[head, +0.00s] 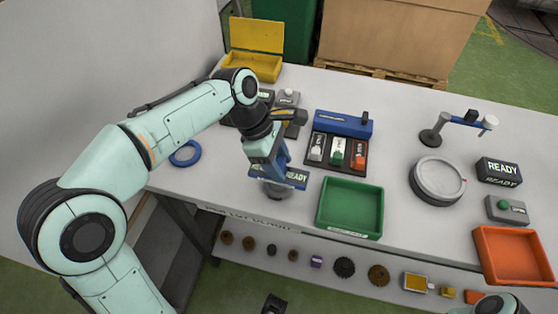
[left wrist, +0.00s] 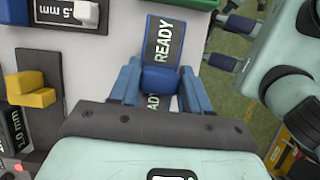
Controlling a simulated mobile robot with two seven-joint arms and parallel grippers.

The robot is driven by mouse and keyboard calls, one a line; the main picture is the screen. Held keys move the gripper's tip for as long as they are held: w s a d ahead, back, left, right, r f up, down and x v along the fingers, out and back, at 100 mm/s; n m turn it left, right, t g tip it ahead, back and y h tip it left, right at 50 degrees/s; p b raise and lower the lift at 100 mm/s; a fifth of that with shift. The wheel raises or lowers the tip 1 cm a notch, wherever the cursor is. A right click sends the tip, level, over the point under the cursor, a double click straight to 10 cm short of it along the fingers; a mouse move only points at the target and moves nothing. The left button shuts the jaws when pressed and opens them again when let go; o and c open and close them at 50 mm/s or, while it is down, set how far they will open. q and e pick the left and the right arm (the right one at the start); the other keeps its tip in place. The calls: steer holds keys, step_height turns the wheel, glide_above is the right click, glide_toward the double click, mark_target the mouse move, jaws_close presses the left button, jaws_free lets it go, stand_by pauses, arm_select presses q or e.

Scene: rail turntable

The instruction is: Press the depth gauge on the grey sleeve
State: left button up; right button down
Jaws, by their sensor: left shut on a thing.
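My left gripper (head: 272,172) points down over the front left of the table. It is shut on a blue gauge with a dark READY display (head: 293,177). In the left wrist view the gauge's blue body (left wrist: 160,78) sits between the two blue fingers (left wrist: 155,88). A grey round piece (head: 278,191), perhaps the grey sleeve, shows just below the gauge. The gripper and gauge hide part of it, and I cannot tell whether they touch. My right gripper is not in view.
A green tray (head: 350,206) lies right of the gauge. Behind are a black rack with blocks (head: 338,150) and a blue box (head: 343,123). A round grey turntable (head: 437,180), another READY display (head: 498,171) and an orange tray (head: 513,254) stand right. A blue ring (head: 185,153) lies left.

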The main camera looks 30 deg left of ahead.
arm_select(q)
steer(key=shift+f, duration=0.45)
stand_by(0.3)
steer(key=shift+f, duration=0.15)
stand_by(1.6)
step_height(320, 180, up, 3)
steer(key=p, duration=0.3)
steer(key=shift+r+p, duration=2.05)
steer(key=shift+r, duration=0.1)
